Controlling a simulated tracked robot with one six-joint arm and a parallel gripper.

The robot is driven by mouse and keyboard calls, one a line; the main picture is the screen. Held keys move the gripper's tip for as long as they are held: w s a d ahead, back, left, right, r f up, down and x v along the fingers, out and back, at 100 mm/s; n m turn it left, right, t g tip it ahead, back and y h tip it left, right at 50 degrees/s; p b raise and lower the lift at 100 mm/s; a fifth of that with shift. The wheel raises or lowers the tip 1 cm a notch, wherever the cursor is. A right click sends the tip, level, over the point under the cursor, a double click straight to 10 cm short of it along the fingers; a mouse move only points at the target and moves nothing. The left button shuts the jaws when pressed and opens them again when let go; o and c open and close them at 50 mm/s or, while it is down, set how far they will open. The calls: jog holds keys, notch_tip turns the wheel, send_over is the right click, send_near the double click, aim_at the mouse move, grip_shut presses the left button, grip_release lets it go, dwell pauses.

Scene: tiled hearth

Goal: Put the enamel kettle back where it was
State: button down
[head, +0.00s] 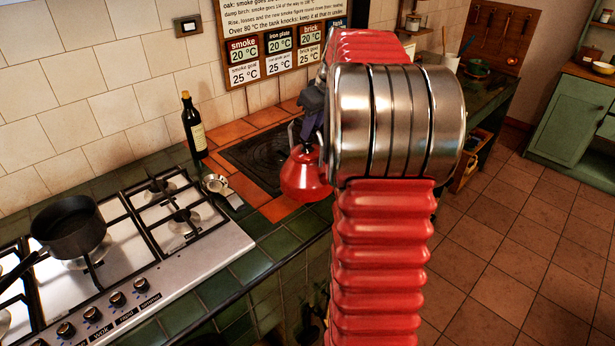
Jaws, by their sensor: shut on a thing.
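The red enamel kettle (305,177) hangs from my gripper (301,138) in the head view, just left of my arm's big metal joint. My gripper is dark and partly hidden behind that joint; it is shut on the kettle near its handle. The kettle's right side is partly covered by my arm. The kettle overlaps the front right part of the dark iron plate (252,154) set among orange tiles. I cannot tell whether its base touches the surface or is a little above it.
A dark bottle (193,128) stands left of the plate. A small metal item (216,184) lies at the plate's front left. A gas hob (140,240) with a black saucepan (70,228) fills the left. A temperature board (285,45) hangs behind. Floor is clear at right.

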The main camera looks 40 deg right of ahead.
aim_at(312, 141)
jog(key=shift+f, duration=2.45)
jog(key=shift+f, duration=1.8)
jog(key=c, duration=1.6)
grip_release()
jog(key=shift+f, duration=0.1)
jog(key=shift+c, duration=0.2)
jog(key=v, duration=1.2)
jog(key=shift+a, duration=0.15)
